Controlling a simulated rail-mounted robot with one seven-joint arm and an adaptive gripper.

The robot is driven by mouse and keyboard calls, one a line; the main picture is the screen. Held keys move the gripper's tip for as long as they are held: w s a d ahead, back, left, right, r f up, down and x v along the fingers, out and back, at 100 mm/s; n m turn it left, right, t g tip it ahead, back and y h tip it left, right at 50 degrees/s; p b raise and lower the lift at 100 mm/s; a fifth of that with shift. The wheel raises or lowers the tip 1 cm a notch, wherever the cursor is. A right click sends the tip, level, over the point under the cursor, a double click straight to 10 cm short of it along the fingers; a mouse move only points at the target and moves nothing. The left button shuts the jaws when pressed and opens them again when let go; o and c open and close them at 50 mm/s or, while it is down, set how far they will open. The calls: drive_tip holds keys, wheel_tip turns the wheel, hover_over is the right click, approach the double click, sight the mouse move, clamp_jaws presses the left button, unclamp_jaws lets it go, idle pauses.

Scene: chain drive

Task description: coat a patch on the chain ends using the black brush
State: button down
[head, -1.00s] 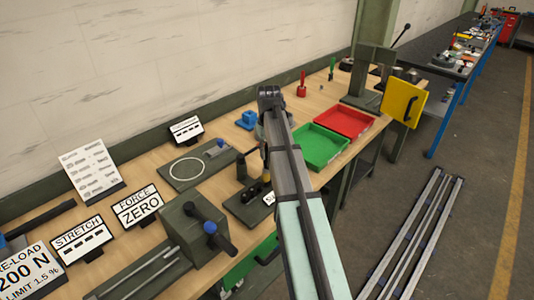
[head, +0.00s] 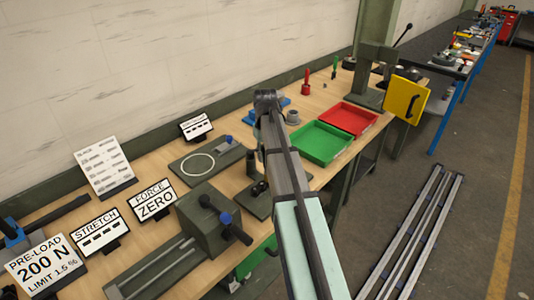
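My arm reaches up from the bottom of the head view to a dark joint at its upper end. My gripper is not visible; the arm appears to hide it. A dark stand (head: 258,205) with small dark pieces on it is just left of the arm, partly covered. An upright black piece (head: 251,160) shows at its back; I cannot tell whether it is the black brush. The chain ends cannot be made out. A dark plate (head: 222,168) with a white ring (head: 197,166) lies left of the stand.
A green tray (head: 322,158) and a red tray (head: 348,107) sit right of my arm. A grey-green block with a blue-knobbed handle (head: 205,225) stands at the front left. Signs, including "PRE-LOAD 200 N" (head: 42,268), stand at the left.

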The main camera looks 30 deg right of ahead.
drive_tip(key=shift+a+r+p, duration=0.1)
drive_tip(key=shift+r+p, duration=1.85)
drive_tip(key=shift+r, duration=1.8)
